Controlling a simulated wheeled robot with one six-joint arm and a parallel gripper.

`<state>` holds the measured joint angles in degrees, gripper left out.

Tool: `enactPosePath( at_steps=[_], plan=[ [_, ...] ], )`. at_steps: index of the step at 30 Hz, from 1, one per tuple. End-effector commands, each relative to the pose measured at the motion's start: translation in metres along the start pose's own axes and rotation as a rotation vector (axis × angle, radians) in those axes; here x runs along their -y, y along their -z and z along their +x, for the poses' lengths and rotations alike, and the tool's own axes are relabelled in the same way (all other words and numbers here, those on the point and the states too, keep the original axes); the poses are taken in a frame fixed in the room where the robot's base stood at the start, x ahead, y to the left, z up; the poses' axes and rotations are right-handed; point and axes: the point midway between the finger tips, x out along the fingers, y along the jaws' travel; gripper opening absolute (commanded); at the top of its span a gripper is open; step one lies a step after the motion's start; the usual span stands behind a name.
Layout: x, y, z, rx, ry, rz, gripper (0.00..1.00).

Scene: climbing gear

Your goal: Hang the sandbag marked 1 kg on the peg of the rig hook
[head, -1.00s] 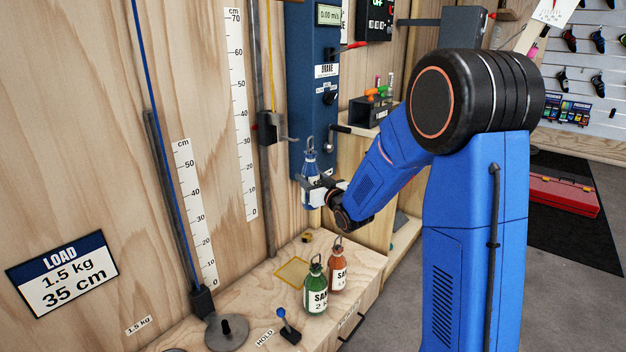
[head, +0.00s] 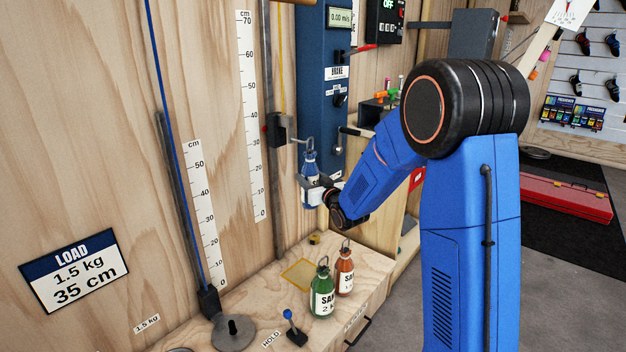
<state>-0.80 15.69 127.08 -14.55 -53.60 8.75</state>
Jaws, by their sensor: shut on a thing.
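My gripper (head: 318,186) is shut on a blue sandbag (head: 309,166) with a wire loop at its top, held upright above the bench. Its mark is too small or covered to read. The rig hook (head: 280,129) is a dark block on the vertical rail, with a short peg (head: 299,141) reaching right. The bag's loop is at the peg's tip; I cannot tell whether the peg is through it. A green sandbag (head: 322,293), marked with what looks like 2 kg, and an orange-brown sandbag (head: 345,270) stand on the bench below.
The wooden bench (head: 255,290) holds a yellow outlined square (head: 299,272), a blue-knobbed lever (head: 292,328) and a grey disc (head: 232,334). A blue brake panel (head: 336,90) stands just behind the held bag. A load sign (head: 75,270) reads 1.5 kg, 35 cm.

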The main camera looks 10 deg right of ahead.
Motion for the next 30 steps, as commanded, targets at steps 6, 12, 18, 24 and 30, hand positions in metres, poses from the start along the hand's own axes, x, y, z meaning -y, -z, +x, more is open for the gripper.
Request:
enactPosePath(
  at_steps=[6, 12, 18, 24, 30],
  plan=[
    [0.003, 0.002, 0.009, -0.004, 0.000, 0.000, 0.00],
    [0.007, 0.002, 0.016, -0.005, 0.000, 0.000, 0.00],
    [0.010, 0.002, 0.024, -0.005, 0.001, 0.000, 0.00],
    [0.013, 0.001, 0.031, -0.004, 0.000, 0.001, 0.00],
    [0.016, -0.001, 0.038, -0.004, -0.001, 0.001, 0.00]
  ],
)
